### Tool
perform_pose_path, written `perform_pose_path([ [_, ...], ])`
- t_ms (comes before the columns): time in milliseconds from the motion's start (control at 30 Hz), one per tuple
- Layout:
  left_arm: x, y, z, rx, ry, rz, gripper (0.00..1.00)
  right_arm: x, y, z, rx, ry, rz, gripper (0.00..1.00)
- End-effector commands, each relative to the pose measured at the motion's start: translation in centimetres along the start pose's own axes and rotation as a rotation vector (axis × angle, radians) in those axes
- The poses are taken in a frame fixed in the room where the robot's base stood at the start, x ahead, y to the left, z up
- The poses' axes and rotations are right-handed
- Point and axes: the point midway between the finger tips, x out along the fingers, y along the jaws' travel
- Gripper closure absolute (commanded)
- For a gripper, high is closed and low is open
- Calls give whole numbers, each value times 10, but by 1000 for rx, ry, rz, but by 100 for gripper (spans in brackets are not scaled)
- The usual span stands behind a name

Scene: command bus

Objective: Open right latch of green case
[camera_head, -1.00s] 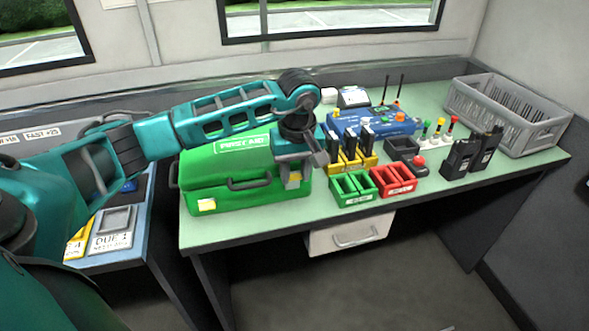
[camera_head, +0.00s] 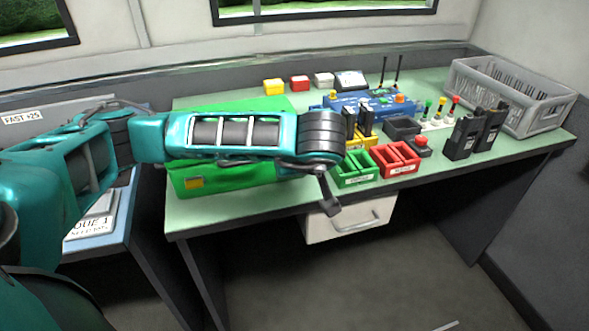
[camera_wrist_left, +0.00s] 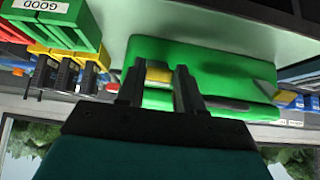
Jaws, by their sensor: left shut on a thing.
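The green case (camera_head: 245,104) stands on the left part of the table, mostly covered by my left arm in the head view. Its left yellow latch (camera_head: 193,183) shows on the front. In the wrist view the case (camera_wrist_left: 215,60) lies beyond my left gripper (camera_wrist_left: 160,82). The right yellow latch (camera_wrist_left: 158,74) sits between the two dark fingertips, and the gripper is shut on it. In the head view the fingers and right latch are hidden behind my arm. My right gripper is not in view.
Green (camera_head: 355,167) and red bins (camera_head: 397,160) stand close to the case's right. Further right are black radios (camera_head: 462,135) and a grey crate (camera_head: 505,97). Small yellow, red and white boxes (camera_head: 300,86) stand behind. A drawer (camera_head: 345,222) hangs under the table edge.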

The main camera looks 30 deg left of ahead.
Motion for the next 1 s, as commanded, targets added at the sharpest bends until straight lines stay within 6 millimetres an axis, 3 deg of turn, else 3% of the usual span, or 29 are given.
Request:
perform_pose_path([
  [433, 0, 0, 0, 0, 11, -1, 95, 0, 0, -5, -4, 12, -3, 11],
  [467, 0, 0, 0, 1, 11, -1, 61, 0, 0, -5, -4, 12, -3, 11],
  [500, 0, 0, 0, 1, 11, -1, 57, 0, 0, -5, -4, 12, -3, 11],
  [700, 0, 0, 1, 1, 10, -1, 38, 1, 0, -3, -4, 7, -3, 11],
  [1000, -3, 0, 0, 1, 9, 1, 38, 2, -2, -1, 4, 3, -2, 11],
])
